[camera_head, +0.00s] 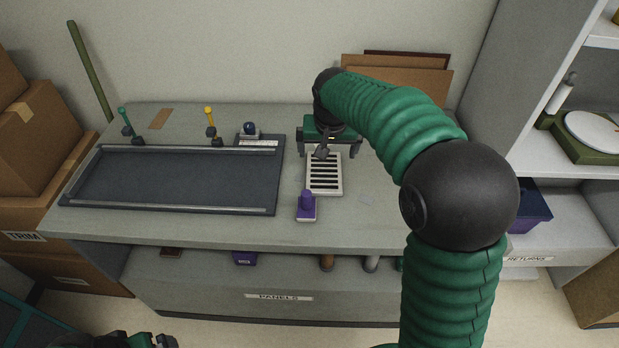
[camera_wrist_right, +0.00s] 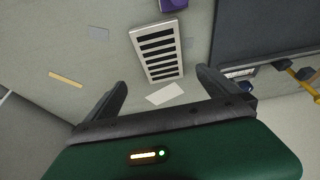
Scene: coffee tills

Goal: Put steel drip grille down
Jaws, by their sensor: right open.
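The steel drip grille (camera_head: 324,190) lies flat on the grey counter, a pale slotted plate with dark gaps. It also shows in the right wrist view (camera_wrist_right: 158,51), beyond my fingertips and clear of them. My right gripper (camera_head: 328,150) is over the counter at the grille's far end, open with nothing between its fingers; it also shows in the right wrist view (camera_wrist_right: 161,82). In the head view my gripper hides the far end of the grille. My left gripper (camera_head: 140,340) is partly in view at the bottom left edge, and its fingers are not clear.
A purple block with a knob (camera_head: 306,208) stands just in front of the grille. A dark panel tray (camera_head: 175,208) fills the counter's left. A white card (camera_wrist_right: 165,94) lies by the grille's end. Shelving (camera_head: 560,215) stands at right, cardboard boxes (camera_head: 40,135) at left.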

